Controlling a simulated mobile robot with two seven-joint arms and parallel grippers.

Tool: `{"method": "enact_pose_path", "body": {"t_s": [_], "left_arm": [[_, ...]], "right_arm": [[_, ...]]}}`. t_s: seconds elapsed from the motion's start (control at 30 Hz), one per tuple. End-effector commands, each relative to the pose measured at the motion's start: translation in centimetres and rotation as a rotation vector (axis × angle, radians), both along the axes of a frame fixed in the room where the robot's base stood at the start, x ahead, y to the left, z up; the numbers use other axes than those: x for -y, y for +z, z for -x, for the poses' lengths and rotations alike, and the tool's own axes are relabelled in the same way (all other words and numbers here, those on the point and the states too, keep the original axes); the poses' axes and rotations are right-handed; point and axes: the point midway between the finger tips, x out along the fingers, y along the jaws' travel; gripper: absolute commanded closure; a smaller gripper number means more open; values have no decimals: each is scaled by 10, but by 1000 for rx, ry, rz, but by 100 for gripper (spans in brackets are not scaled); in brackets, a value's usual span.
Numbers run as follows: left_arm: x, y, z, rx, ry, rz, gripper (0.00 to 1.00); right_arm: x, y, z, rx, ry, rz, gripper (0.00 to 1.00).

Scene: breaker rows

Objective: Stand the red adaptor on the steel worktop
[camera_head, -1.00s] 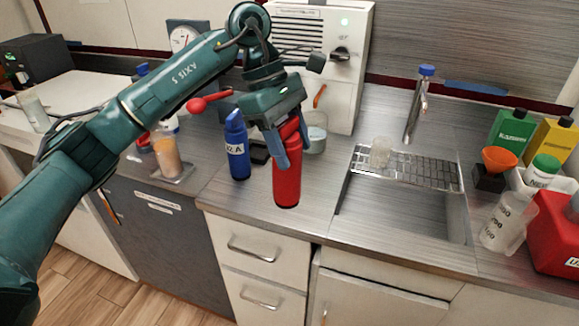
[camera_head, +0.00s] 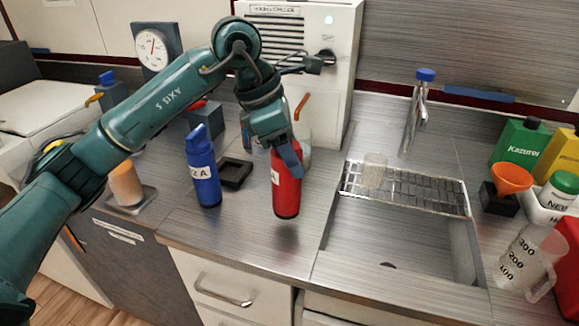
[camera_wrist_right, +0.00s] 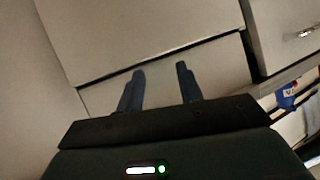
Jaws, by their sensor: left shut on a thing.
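The red adaptor (camera_head: 286,190) is a red bottle-like cylinder with a pale label, near upright, in the head view. My left gripper (camera_head: 287,158) is shut on its upper part, coming from above. The adaptor's base is over the steel worktop (camera_head: 240,232), left of the sink; I cannot tell whether it touches. The gripper hides much of the adaptor's top. My right gripper (camera_wrist_right: 160,85) shows in the right wrist view with two fingers apart and nothing between them, in front of pale cabinet fronts.
A blue labelled bottle (camera_head: 203,170) and a black square holder (camera_head: 235,172) stand left of the adaptor. The sink (camera_head: 400,240) with a drain rack (camera_head: 420,193) lies right. A white chiller (camera_head: 305,60) stands behind. Worktop in front of the blue bottle is clear.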

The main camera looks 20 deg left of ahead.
Motion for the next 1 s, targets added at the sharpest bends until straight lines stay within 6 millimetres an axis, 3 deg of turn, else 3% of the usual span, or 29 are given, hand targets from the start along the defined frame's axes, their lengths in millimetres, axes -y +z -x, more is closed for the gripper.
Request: {"method": "enact_pose_path", "body": {"t_s": [0.2,0.57,0.6,0.83,1.0], "left_arm": [[0,-29,0,-1,-1,-1,100],[0,-35,0,2,-1,-1,100],[0,-36,0,-1,-1,-2,48],[0,-35,0,-1,-1,-2,29],[0,-35,0,-1,-1,-2,28]], "right_arm": [[0,-3,1,-6,1,3,64],[1,-8,1,-8,0,4,64],[1,-7,1,-8,-1,2,64],[1,-2,0,1,-1,-1,64],[1,0,-1,5,-2,-1,64]]}}
